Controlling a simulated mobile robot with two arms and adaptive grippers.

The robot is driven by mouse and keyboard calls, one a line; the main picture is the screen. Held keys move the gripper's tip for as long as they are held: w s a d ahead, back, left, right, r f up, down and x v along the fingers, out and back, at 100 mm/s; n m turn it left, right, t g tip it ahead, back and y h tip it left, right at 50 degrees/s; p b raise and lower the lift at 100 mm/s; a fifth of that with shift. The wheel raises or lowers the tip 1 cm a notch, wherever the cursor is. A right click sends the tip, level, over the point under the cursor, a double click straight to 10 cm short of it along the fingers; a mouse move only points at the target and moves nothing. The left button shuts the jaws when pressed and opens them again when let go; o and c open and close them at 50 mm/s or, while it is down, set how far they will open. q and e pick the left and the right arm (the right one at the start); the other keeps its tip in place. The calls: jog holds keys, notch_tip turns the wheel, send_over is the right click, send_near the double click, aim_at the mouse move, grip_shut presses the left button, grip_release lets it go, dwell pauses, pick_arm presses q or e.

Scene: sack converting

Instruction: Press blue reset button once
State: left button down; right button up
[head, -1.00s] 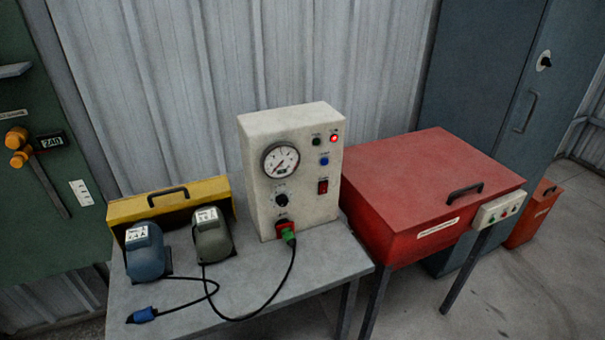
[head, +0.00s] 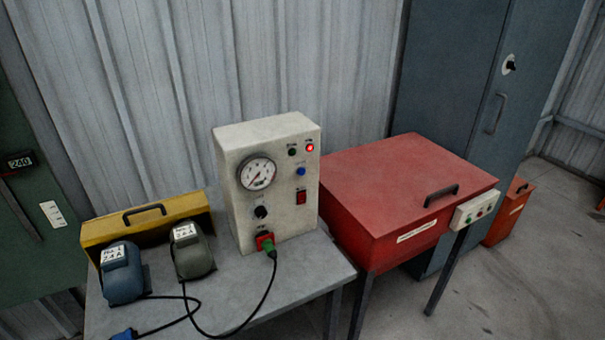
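The blue reset button (head: 301,171) is a small round button on the front of a cream control box (head: 285,215). Nothing covers the button. Neither of my grippers is in the head view.
The box stands on a grey table (head: 235,290). A green plug (head: 270,251) with a black cable comes out of its front. Blue (head: 122,275) and grey (head: 192,252) motor-like units and a yellow case (head: 95,232) stand left. A red lidded chest (head: 400,185) stands right.

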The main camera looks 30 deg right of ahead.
grip_shut()
dwell(1.4)
